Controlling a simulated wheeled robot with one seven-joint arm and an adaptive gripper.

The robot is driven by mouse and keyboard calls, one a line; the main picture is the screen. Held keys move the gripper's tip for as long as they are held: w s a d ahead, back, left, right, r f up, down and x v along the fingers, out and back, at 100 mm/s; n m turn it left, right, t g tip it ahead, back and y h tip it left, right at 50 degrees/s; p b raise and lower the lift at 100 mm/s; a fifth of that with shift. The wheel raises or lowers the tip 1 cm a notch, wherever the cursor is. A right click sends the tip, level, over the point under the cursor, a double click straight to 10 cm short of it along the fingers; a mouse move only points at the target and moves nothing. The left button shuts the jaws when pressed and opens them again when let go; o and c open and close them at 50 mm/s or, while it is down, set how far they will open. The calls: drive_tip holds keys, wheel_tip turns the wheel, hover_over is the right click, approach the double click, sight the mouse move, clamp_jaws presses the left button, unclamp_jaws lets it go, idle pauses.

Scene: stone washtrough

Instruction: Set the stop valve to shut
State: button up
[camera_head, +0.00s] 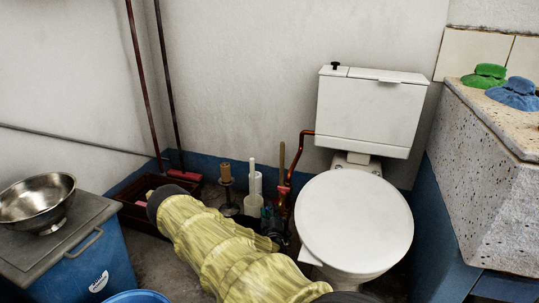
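A copper pipe (305,142) runs from the cistern's left side down the wall. A small red part (283,191) on its lower run looks like the stop valve's handle. It is small and partly crowded by things around it, so its setting cannot be read. Dark, partly bluish shapes (269,222) just below and left of it look like my gripper, close to the valve. My yellow-sleeved arm covers part of them. The fingers cannot be made out, nor whether they touch the valve.
The white toilet (355,222) stands right of the valve. A plunger (226,178) and white brush (253,182) stand left. A blue bin (92,265) bears a steel bowl (38,203). The speckled stone trough (490,190) bounds the right.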

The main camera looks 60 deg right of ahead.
drive_tip(key=v, duration=1.2)
